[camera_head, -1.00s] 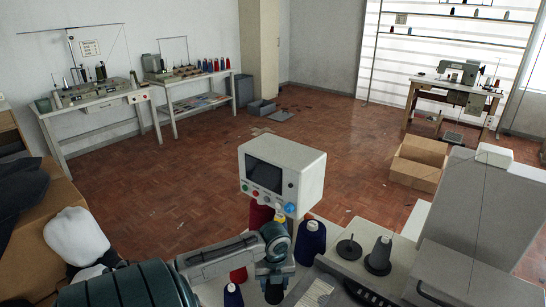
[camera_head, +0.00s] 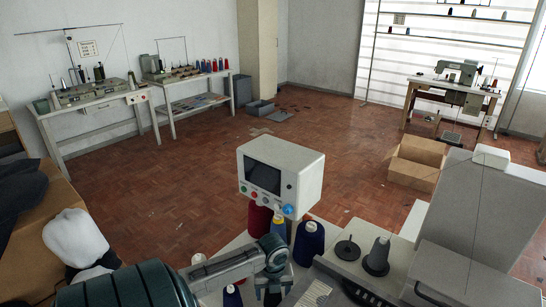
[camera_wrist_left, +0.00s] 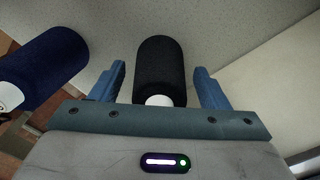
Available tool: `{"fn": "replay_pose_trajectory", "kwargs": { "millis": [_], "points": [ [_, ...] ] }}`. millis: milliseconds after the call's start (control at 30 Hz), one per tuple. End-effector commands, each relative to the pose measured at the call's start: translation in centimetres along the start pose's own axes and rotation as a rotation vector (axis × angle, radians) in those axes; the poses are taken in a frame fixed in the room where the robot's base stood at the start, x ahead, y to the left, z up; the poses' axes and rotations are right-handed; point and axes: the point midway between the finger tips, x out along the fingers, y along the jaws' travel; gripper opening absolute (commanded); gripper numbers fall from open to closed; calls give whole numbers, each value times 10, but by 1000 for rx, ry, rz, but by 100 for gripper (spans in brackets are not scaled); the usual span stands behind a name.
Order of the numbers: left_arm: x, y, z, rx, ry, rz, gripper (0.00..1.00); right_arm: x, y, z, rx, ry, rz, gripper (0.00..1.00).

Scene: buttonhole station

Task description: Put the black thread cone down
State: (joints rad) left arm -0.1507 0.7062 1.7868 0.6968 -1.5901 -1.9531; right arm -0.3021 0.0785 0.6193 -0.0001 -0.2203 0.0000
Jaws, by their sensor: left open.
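The black thread cone (camera_wrist_left: 160,68) shows in the left wrist view with its white tip toward the camera. It stands between the two blue fingers of my left gripper (camera_wrist_left: 160,85), with a gap on each side. My left gripper is open. In the head view my left gripper (camera_head: 272,290) is low in the picture, over the pale table, below the screen box. A dark shape shows between its fingers there, but most of the cone is hidden. My right gripper is not in view.
A navy cone (camera_head: 308,243) stands right of my gripper; one also shows at the left in the wrist view (camera_wrist_left: 45,65). A red cone (camera_head: 259,221) stands behind. The screen box (camera_head: 280,177) rises over the table. A dark grey cone (camera_head: 377,257) sits on the machine.

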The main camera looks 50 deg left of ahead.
Motion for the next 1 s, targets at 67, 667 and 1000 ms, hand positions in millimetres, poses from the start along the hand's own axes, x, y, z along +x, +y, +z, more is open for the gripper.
{"fn": "replay_pose_trajectory", "kwargs": {
  "millis": [67,667,1000],
  "points": [
    [-4,0,0,0,0,0,69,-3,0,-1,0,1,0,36],
    [-102,0,1,3,-4,1,69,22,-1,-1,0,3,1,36],
    [-123,0,0,-1,-1,0,69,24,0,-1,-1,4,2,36]
  ]
}}
